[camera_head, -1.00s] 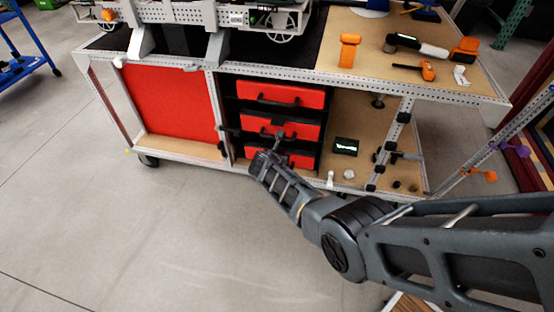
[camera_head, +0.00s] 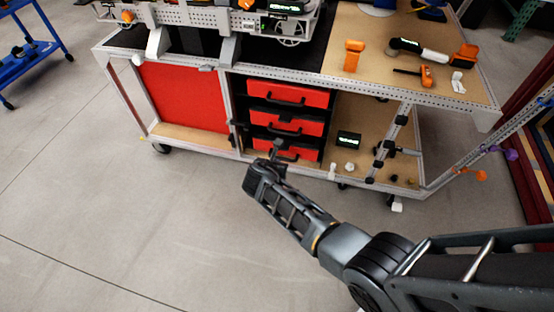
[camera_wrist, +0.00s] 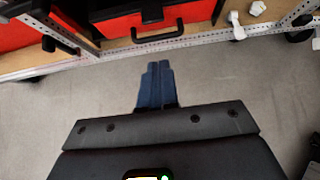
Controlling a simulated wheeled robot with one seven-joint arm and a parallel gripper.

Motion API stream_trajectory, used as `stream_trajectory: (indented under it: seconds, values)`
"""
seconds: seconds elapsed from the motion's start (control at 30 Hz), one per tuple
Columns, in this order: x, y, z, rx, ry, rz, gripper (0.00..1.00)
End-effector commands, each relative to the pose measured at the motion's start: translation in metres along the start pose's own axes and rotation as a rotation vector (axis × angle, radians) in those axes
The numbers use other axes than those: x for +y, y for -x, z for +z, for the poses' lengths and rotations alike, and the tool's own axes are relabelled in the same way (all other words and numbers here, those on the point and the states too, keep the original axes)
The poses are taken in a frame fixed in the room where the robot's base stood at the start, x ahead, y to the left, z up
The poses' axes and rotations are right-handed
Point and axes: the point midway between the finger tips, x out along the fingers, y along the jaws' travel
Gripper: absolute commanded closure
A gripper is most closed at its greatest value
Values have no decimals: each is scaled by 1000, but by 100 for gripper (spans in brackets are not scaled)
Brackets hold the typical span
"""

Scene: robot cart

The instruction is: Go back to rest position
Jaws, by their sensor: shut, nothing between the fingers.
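My gripper (camera_head: 277,150) is at the end of my dark grey arm, in front of the cart's red drawers in the head view. In the wrist view its two blue-grey fingers (camera_wrist: 157,86) lie together over bare floor, shut and empty. The fingers are apart from the cart's lower front rail in the wrist view. My arm comes in from the lower right of the head view.
The cart (camera_head: 180,153) has red drawers (camera_head: 285,123) and a wooden top with orange tools (camera_head: 354,54). A small black box (camera_head: 348,139) sits on its lower shelf. A blue trolley (camera_head: 38,50) stands far left. The floor (camera_head: 110,220) in front is clear.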

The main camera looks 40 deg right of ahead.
Motion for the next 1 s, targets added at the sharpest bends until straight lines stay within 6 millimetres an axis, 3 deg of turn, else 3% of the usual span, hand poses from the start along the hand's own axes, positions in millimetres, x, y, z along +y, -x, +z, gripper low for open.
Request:
stream_trajectory:
  seconds: [0.63, 0.83, 1.0]
  values:
    - [-4, 2, -7, 6, -22, 11, 100]
    - [-36, 17, -54, 59, -220, 99, 100]
    - [-74, 51, -99, 140, -494, 207, 100]
